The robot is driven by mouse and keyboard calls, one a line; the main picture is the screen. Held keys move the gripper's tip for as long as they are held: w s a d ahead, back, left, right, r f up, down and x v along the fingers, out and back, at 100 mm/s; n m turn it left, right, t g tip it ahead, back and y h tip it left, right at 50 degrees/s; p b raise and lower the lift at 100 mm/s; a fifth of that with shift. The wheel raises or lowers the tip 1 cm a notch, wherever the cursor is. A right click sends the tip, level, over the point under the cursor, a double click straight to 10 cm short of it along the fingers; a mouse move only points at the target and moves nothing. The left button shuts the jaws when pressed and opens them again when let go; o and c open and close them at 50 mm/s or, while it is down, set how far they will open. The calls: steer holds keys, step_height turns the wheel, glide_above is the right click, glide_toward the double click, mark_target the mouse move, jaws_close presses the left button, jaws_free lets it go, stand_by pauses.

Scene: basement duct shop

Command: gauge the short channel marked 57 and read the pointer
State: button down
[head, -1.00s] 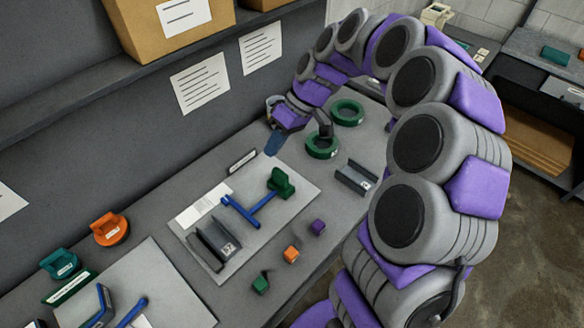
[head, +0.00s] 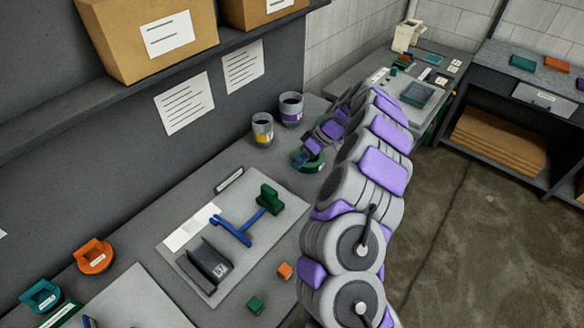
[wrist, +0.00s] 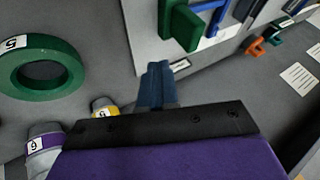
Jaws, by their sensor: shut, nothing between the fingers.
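A dark channel (head: 203,262) lies on a pale board (head: 185,238) on the bench in the head view. Its small white tag is too small to read surely. A blue T-shaped gauge (head: 236,230) lies beside it, with a green block (head: 268,199) at its far end. The gauge (wrist: 214,18) and green block (wrist: 180,24) show at the top of the wrist view. No pointer reading is legible. My gripper (wrist: 157,82) has its blue fingers shut and empty, apart from the gauge and board. In the head view my wrist is by a green ring (head: 299,158).
A large green ring (wrist: 42,70) is left of my fingers in the wrist view. Yellow-banded (head: 262,130) and purple-banded (head: 291,109) cups stand behind. Green (head: 256,304) and orange (head: 285,271) cubes lie near the front edge. A shelf with boxes (head: 150,35) overhangs the bench.

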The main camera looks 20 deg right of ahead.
mark_target(270, 198)
steer(key=x, duration=0.2)
steer(key=d+x, duration=0.1)
steer(key=x, duration=0.2)
steer(key=f+b+x, duration=0.1)
steer(key=x, duration=0.1)
steer(key=shift+f, duration=0.15)
steer(key=a, duration=0.1)
steer(key=s+a, duration=0.1)
steer(key=a, duration=0.1)
steer(key=shift+s+a+r, duration=0.15)
steer(key=shift+s+r, duration=0.05)
steer(key=shift+r, duration=0.05)
steer(key=shift+s+a+f, duration=0.1)
steer(key=shift+s+a, duration=0.15)
steer(key=shift+a, duration=0.2)
steer(key=shift+s+d, duration=0.1)
steer(key=shift+d, duration=0.25)
steer(key=shift+s+a, duration=0.15)
steer(key=shift+a, duration=0.3)
steer(key=s+a, duration=0.2)
steer(key=s+a+b, duration=0.1)
steer(key=s+a, duration=0.1)
steer(key=a, duration=0.1)
steer(key=s+a, duration=0.1)
steer(key=a, duration=0.2)
steer(key=shift+s+a, duration=0.2)
steer(key=shift+s, duration=0.2)
steer(key=shift+b, duration=0.3)
